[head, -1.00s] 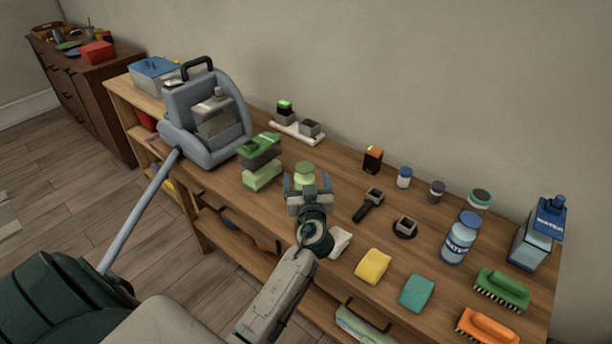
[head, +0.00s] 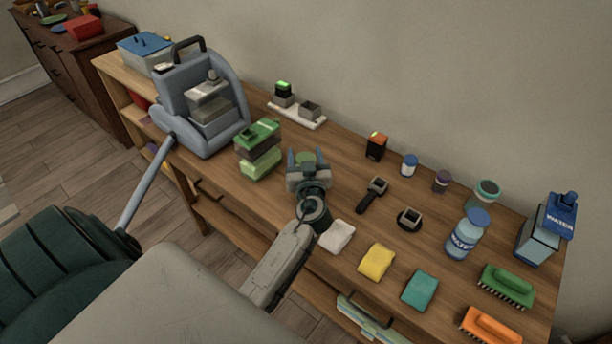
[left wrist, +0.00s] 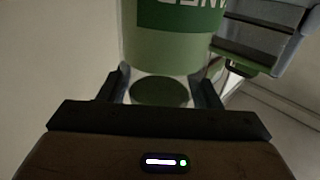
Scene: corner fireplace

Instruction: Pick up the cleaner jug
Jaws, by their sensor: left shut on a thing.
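The cleaner jug (left wrist: 168,45) is light green with a dark green label bearing white letters. It fills the upper middle of the left wrist view, with a dark green disc at its near end. My left gripper (left wrist: 160,88) is shut on it, one finger on each side. In the head view, my left gripper (head: 306,161) is over the long wooden shelf top, and only a small green part of the jug (head: 304,157) shows between the fingers. I cannot tell whether the jug touches the shelf. My right gripper is not in view.
A green box stack (head: 259,150) and a grey-blue machine (head: 203,110) stand left of the gripper on the shelf (head: 335,178). A black-handled tool (head: 371,195) lies to the right.

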